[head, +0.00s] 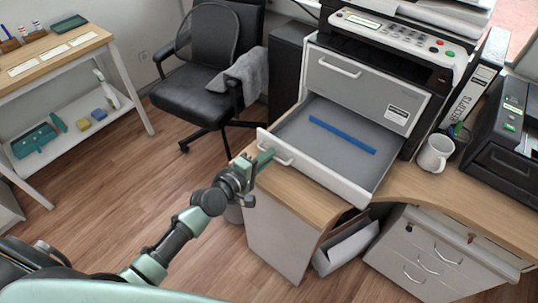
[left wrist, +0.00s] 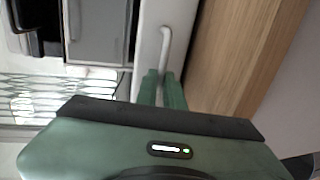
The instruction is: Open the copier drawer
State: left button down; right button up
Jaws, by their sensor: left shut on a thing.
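The copier (head: 395,45) stands on the wooden desk. Its lower drawer (head: 352,178) is pulled out towards me, and a blue strip (head: 342,134) lies inside on the grey floor. The upper drawer (head: 350,88) is closed. My left gripper (head: 264,160) is shut on the handle (head: 279,153) of the open drawer, near its left end. In the left wrist view, the green fingers (left wrist: 162,88) reach the white handle (left wrist: 165,50) on the drawer front. My right gripper is not in view.
A white mug (head: 435,153), a pen holder (head: 458,135) and a receipts binder (head: 473,88) stand right of the copier. A black chair (head: 205,85) is behind left. A side table (head: 60,52) is at far left.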

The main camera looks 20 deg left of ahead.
pick_arm(q)
jog(key=c, duration=1.5)
grip_release()
jog(key=shift+c, duration=0.2)
jog(key=v, duration=0.7)
jog(key=shift+s+a, duration=0.15)
jog(key=shift+s, duration=0.2)
